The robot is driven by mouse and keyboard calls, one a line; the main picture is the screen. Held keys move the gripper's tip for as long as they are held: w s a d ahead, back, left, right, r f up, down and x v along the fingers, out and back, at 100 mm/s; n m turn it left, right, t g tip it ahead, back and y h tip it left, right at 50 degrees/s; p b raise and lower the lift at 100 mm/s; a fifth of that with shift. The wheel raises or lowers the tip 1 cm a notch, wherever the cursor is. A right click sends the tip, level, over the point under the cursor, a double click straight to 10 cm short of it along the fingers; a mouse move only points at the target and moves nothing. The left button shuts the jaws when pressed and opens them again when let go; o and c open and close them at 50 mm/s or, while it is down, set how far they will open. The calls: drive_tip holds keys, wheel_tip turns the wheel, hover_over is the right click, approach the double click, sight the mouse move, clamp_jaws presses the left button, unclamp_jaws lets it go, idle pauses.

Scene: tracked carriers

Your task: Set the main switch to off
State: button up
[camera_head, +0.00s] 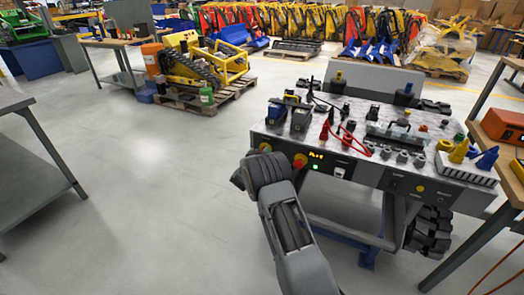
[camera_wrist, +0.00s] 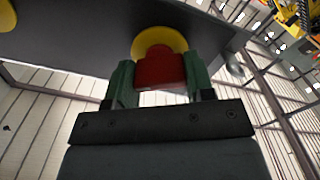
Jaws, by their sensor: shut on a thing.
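The main switch (camera_wrist: 160,70) shows in the wrist view as a red handle on a round yellow plate, on the dark front panel. My gripper (camera_wrist: 160,82) has its two green fingers on either side of the red handle and is shut on it. In the head view my gripper (camera_head: 262,164) is at the left end of the console's front and covers most of this switch. I cannot tell the switch's exact angle from these views.
A wooden bench stands at the right. The floor at left is clear.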

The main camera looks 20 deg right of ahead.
drive_tip(key=n+p, duration=0.2)
drive_tip(key=n, duration=0.4)
drive_tip(key=shift+p, duration=0.3)
drive_tip(key=n+p, duration=0.1)
drive_tip(key=n, duration=0.4)
drive_tip(key=shift+n, duration=0.5)
drive_tip(key=o, duration=0.9)
drive_tip(key=shift+p, duration=0.3)
drive_tip(key=v, duration=1.4)
drive_tip(key=shift+p, duration=0.35)
